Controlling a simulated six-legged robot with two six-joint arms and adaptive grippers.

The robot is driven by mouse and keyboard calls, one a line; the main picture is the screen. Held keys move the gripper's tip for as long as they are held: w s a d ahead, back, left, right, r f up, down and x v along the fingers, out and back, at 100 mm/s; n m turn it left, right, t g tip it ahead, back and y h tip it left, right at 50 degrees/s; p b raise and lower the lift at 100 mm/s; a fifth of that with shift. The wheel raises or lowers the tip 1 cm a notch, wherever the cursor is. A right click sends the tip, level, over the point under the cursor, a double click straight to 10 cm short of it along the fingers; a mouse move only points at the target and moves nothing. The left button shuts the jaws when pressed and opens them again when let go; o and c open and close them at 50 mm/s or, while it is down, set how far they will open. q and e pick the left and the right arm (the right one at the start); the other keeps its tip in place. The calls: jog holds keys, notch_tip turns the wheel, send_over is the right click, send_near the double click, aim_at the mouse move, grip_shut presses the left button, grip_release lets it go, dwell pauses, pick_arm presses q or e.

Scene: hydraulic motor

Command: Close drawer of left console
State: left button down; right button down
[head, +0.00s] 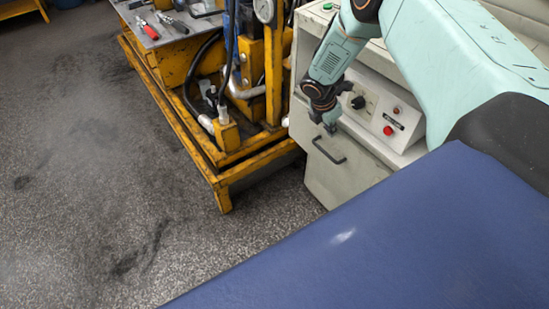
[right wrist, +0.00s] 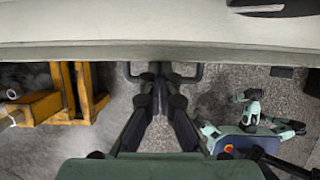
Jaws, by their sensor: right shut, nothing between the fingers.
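The grey-white console (head: 305,62) stands at the upper middle of the head view. Its drawer front (head: 335,178) has a dark bar handle (head: 328,151). How far the drawer stands out is hard to tell. My right gripper (head: 330,127) is just above the handle, its fingers pointing down near the drawer's upper edge. In the right wrist view, my right gripper (right wrist: 161,72) is shut and empty. Its fingertips overlap the middle of the handle (right wrist: 190,78); whether they touch is unclear. My left gripper cannot be made out.
The console's control panel (head: 375,113) has a knob and a red button, close beside my right arm. A yellow machine frame (head: 222,180) stands left of the console. A metal plate (head: 165,30) on it holds hand tools. The grey floor (head: 90,180) at the left is clear.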

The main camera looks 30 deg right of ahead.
jog(key=shift+d+r, duration=0.25)
dwell(0.3)
